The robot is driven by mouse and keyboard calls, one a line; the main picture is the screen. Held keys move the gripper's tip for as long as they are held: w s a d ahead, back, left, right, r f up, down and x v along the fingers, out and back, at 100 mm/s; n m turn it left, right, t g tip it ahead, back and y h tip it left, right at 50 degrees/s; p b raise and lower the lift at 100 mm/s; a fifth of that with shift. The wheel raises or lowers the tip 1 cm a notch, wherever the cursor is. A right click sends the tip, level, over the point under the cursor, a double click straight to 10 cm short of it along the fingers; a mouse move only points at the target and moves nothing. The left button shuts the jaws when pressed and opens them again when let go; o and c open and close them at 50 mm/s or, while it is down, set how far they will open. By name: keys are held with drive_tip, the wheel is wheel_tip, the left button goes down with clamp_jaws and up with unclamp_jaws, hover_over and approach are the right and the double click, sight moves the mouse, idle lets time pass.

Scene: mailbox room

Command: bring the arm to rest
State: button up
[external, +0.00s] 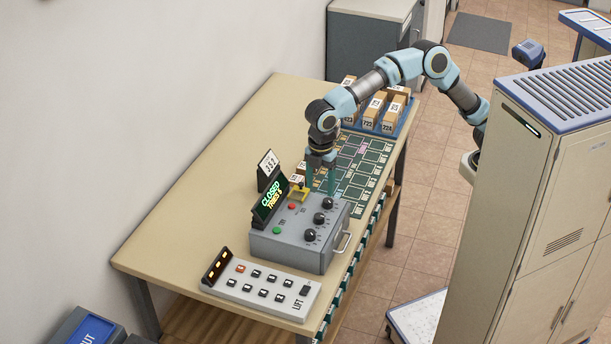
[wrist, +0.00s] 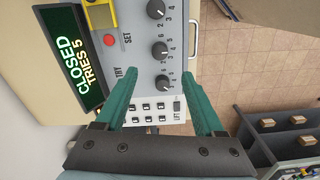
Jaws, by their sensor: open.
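My arm reaches from the right over the table, bent at its elbow, in the external view. My gripper (external: 321,178) points down just above the far end of a grey control box (external: 298,236). In the wrist view my gripper (wrist: 172,90) has its two green fingers spread, with nothing between them. The box has several black dials (wrist: 160,50), a red button (wrist: 109,40), a yellow part (wrist: 102,14) and a display (wrist: 82,62) reading "CLOSED TRIES 5". A green button (external: 277,230) shows in the external view.
A white LIFT button panel (external: 262,288) lies in front of the box on the table (external: 180,225). A "332" sign (external: 268,170) stands behind it. A blue tray (external: 407,122) of numbered boxes and a green slot grid (external: 362,165) lie beyond. A tall cabinet (external: 535,190) stands right.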

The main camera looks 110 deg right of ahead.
drive_tip(key=s+f+m, duration=0.4)
drive_tip(key=s, duration=1.1)
drive_tip(key=s+f+m+t, duration=0.1)
drive_tip(key=s+f+m, duration=0.3)
drive_tip(key=s, duration=1.1)
drive_tip(key=shift+s+f+t, duration=0.3)
drive_tip(key=shift+s+f, duration=0.1)
drive_tip(key=shift+f, duration=0.2)
drive_tip(key=shift+d, duration=0.1)
